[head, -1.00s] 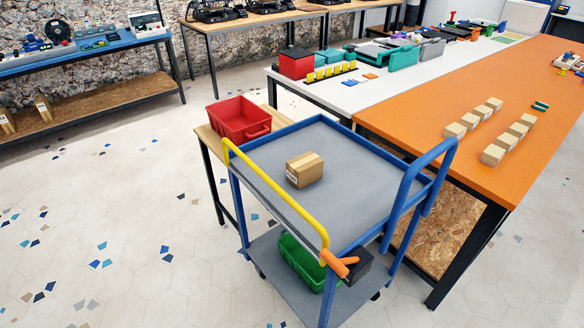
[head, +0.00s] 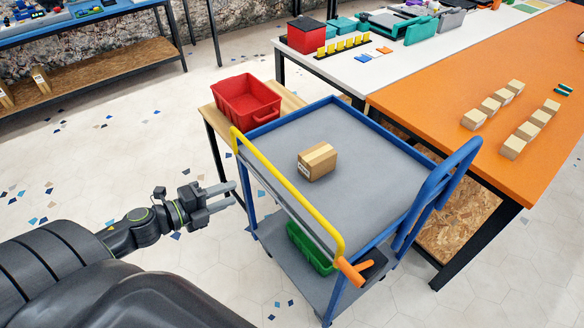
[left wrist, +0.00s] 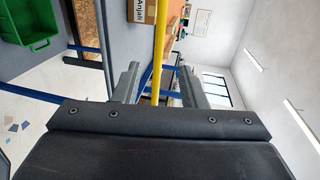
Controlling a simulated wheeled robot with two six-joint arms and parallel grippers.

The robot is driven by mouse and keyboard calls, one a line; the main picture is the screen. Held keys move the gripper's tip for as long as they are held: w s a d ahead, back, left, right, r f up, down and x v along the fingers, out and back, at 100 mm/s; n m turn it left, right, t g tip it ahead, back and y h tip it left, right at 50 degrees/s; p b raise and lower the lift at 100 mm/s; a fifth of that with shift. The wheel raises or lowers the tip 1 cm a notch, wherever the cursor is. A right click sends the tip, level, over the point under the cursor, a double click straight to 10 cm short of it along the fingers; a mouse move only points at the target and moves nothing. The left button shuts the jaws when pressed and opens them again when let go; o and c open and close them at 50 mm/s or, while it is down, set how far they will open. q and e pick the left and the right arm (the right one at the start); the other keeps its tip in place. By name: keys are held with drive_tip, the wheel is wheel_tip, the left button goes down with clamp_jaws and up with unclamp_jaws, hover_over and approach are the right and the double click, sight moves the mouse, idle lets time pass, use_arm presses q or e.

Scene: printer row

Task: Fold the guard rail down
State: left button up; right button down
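The guard rail (head: 290,190) is a yellow bar standing up along the near left side of a blue-framed grey cart (head: 375,150). An orange lever (head: 352,270) sits at its near end. My left gripper (head: 233,194) is just left of the rail, apart from it, with its fingers pointing toward the cart. In the left wrist view my left gripper (left wrist: 158,70) is open and empty. The yellow rail (left wrist: 160,40) shows there between the two fingers, ahead of them. My right gripper is in neither view.
A cardboard box (head: 317,161) lies on the cart's top deck. A green bin (head: 309,248) is on the lower shelf. A red bin (head: 246,100) stands on a wooden table behind the cart. An orange table (head: 480,145) is close on the right. The floor at left is free.

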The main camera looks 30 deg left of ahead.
sight(275, 176)
use_arm(q)
drive_tip(key=p+x, duration=0.5)
drive_tip(key=x, duration=1)
drive_tip(key=shift+w+f, duration=0.15)
drive_tip(key=shift+w, duration=0.25)
drive_tip(key=shift+w+d+f, duration=0.15)
drive_tip(key=shift+w+d, duration=0.15)
drive_tip(key=shift+w, duration=0.3)
drive_tip(key=shift+c, duration=0.4)
clamp_jaws()
